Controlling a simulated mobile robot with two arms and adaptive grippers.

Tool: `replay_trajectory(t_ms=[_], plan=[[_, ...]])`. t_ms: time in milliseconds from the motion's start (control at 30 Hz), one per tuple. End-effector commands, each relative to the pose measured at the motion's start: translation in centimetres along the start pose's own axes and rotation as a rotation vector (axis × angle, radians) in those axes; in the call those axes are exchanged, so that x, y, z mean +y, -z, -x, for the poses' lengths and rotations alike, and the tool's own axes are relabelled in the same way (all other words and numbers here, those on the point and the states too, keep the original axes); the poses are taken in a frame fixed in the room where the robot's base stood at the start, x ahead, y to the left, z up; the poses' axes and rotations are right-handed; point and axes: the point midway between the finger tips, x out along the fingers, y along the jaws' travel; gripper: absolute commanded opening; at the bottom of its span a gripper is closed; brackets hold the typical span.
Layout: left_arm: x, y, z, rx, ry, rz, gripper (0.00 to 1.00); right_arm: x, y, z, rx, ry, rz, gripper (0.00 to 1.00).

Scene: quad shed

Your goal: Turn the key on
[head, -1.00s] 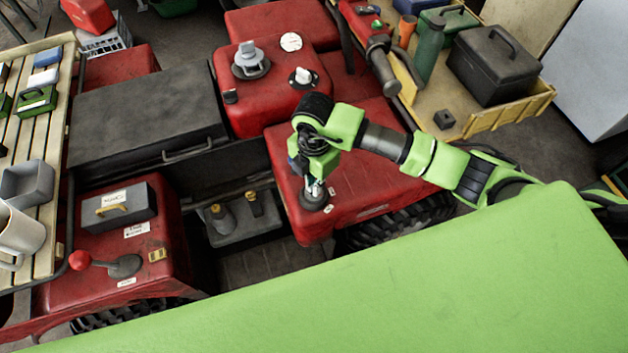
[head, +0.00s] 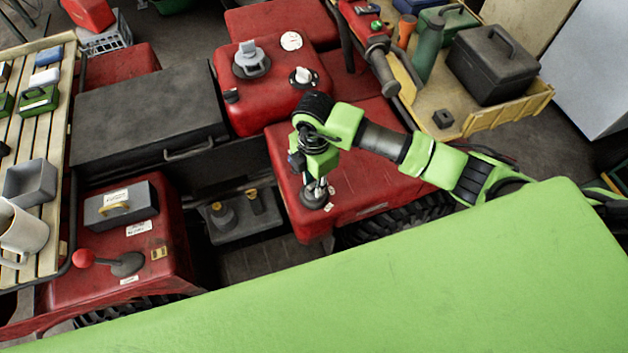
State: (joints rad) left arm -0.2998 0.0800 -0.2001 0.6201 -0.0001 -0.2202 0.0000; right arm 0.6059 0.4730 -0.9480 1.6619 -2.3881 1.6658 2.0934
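A round dark switch base (head: 313,203) sits on the red right-hand fender (head: 372,175) of the quad. My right gripper (head: 318,187) points down at this base, with its fingertips at or just above it. A key is not clearly visible there; the fingers and wrist cover the middle of the switch. The fingers are small and partly hidden, so I cannot tell whether they are shut on a key. My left gripper is not in view.
A red tank (head: 268,95) with caps and a small knob stands behind the gripper. A red-knobbed lever (head: 120,263) and a grey box (head: 120,205) are on the left fender. A slatted rack (head: 55,150) lies far left, and a yellow tray (head: 520,101) with a black toolbox (head: 492,68) at right.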

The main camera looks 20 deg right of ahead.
Motion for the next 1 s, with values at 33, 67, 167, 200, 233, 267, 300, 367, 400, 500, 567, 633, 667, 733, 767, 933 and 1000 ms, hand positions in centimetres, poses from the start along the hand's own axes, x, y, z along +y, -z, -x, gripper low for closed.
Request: replay_trajectory(t_ms=[33,67,167,200,233,267,300,367,400,500,567,633,667,733,767,933,1000], plan=[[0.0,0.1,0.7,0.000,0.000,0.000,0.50,0.0,0.0,0.8,0.000,-0.001,0.000,0.24],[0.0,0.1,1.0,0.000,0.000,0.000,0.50,0.0,0.0,1.2,0.000,-0.001,0.000,0.24],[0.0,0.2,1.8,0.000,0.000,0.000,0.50,0.0,0.0,2.2,0.000,0.000,0.000,0.24],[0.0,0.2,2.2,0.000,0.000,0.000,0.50,0.0,0.0,2.6,0.000,0.000,0.000,0.24],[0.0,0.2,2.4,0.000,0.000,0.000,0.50,0.0,0.0,2.9,0.000,0.000,0.000,0.24],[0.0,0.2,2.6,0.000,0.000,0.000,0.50,0.0,0.0,3.2,0.000,0.000,0.000,0.24],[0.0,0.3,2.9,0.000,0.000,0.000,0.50,0.0,0.0,3.6,0.000,0.000,0.000,0.24],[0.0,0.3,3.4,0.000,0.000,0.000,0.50,0.0,0.0,4.2,0.001,-0.001,0.000,0.24],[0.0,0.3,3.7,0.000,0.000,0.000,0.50,0.0,0.0,4.6,0.001,-0.001,0.000,0.24],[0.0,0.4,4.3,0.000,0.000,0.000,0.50,0.0,0.0,5.5,0.001,-0.002,0.000,0.24],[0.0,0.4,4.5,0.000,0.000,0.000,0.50,0.1,0.0,6.1,0.000,-0.002,0.000,0.24],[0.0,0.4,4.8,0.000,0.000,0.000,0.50,0.1,0.0,6.8,0.000,-0.001,0.000,0.24],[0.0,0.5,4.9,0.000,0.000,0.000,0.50,0.1,0.0,7.0,-0.001,-0.002,0.000,0.24],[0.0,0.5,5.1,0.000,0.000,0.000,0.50,0.1,0.0,7.5,0.000,-0.002,0.000,0.24],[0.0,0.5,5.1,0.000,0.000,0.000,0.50,0.1,0.0,7.5,0.000,-0.002,0.000,0.24],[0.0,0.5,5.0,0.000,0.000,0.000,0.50,0.0,0.0,7.5,0.000,-0.001,0.000,0.24],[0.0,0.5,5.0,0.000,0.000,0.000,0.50,0.0,0.0,7.5,0.000,-0.001,0.000,0.24]])
